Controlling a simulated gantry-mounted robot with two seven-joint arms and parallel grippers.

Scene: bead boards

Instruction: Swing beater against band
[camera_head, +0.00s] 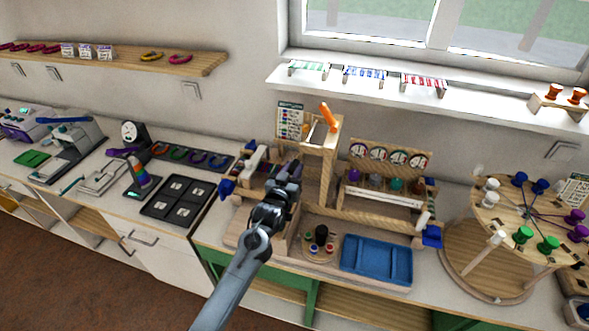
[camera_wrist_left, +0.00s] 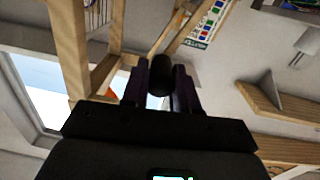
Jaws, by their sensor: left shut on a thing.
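My left gripper (camera_head: 287,172) is in front of the left part of a wooden frame rig (camera_head: 331,160) on the bench. In the left wrist view the dark fingers (camera_wrist_left: 160,88) are shut on a short black cylindrical piece (camera_wrist_left: 160,74). It may be the beater or its grip; I cannot tell. The wooden posts (camera_wrist_left: 68,45) of the rig stand close by in that view. An orange piece (camera_head: 328,116) leans at the top of the rig. I cannot make out the band; the arm and gripper cover part of the rig. My right gripper is not in view.
A blue tray (camera_head: 376,262) and a holder with dark, red and green knobs (camera_head: 319,244) stand in front of the rig. A row of dials (camera_head: 388,156) is to its right. A round pegged board (camera_head: 525,222) stands far right. A black panel (camera_head: 176,200) lies left.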

